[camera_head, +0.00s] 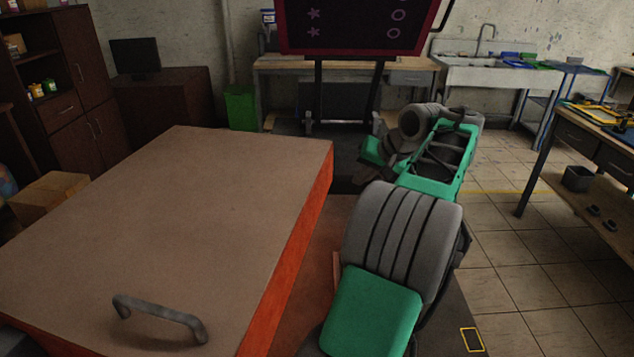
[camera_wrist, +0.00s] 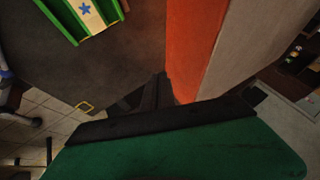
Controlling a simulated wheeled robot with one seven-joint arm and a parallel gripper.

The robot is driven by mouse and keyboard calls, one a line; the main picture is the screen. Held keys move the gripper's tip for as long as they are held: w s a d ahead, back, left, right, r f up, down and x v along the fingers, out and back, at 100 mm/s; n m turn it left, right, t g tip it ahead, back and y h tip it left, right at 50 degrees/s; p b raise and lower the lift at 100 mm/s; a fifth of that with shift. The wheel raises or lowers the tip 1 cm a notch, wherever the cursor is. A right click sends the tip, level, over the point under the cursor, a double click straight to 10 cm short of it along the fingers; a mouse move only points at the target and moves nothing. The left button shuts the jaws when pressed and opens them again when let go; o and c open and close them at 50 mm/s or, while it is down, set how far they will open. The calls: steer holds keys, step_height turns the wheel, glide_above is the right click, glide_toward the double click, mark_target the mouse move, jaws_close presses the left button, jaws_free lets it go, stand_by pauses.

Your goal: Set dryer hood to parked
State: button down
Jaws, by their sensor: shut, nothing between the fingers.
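A large box-like hood with a flat brown top (camera_head: 180,220) and orange sides (camera_head: 297,250) fills the left and middle of the head view. I take it to be the dryer hood. A grey bar handle (camera_head: 160,320) stands on its top near the front edge. My gripper (camera_head: 372,178) is beyond the hood's right side, partly hidden by my arm, and not on the handle. In the wrist view my gripper (camera_wrist: 158,88) has its dark fingers together and empty. The hood's orange side (camera_wrist: 195,45) and brown top (camera_wrist: 250,45) are just right of them; contact cannot be told.
A dark upright board (camera_head: 355,25) with pink marks stands at the back. A workbench (camera_head: 590,135) is at the right, a sink (camera_head: 490,75) at the back right. A cardboard box (camera_head: 50,195) lies left of the hood. The tiled floor (camera_head: 540,265) at the right is mostly clear.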

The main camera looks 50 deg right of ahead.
steer(key=w+f+b, duration=0.1)
steer(key=w+f, duration=0.6)
steer(key=w, duration=0.2)
steer(key=shift+w+a+f, duration=0.15)
steer(key=shift+a+f, duration=0.25)
